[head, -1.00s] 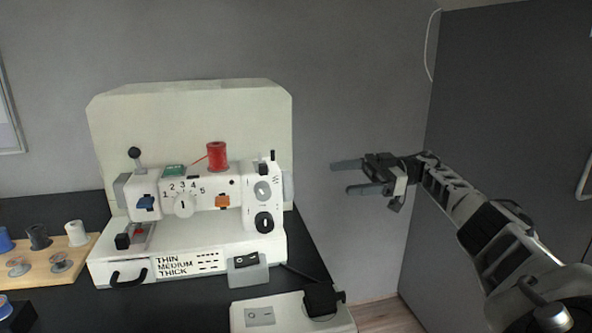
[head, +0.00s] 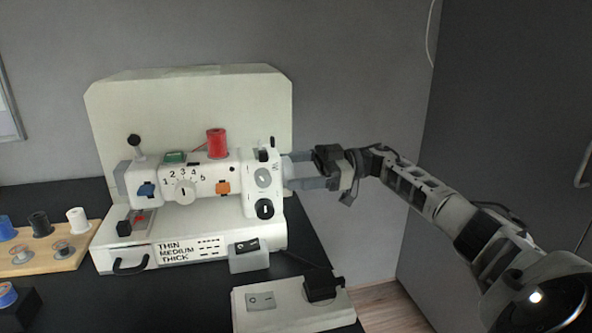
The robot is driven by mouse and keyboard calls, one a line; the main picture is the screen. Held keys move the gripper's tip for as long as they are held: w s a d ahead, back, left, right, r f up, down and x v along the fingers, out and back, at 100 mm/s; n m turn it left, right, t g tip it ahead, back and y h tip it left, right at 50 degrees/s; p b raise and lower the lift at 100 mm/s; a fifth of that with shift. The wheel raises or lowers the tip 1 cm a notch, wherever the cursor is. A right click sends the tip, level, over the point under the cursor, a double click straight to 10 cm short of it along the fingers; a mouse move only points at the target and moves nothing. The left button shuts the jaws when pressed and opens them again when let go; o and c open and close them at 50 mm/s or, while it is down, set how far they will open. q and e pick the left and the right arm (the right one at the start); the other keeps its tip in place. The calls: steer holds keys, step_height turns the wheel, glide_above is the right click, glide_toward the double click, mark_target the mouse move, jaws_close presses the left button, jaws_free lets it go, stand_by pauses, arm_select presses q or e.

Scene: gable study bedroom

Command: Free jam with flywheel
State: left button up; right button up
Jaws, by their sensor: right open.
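A white sewing machine (head: 210,235) stands on the black table. Its numbered dial (head: 184,191) and a red thread spool (head: 217,144) are on the upper arm. The flywheel is at the machine's right end, largely hidden by my right gripper. My right gripper (head: 290,171) is open, its two fingers pointing left, one above the other, at the right end of the machine. I cannot tell whether the fingers touch the flywheel. A bit of red (head: 139,217) shows at the needle area. My left gripper is not in view.
A wooden board (head: 60,255) with spools and bobbins lies at the left. A white pedal unit (head: 290,308) is at the front right. A grey cabinet (head: 510,110) stands at the right.

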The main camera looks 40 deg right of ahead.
steer(key=c, duration=1)
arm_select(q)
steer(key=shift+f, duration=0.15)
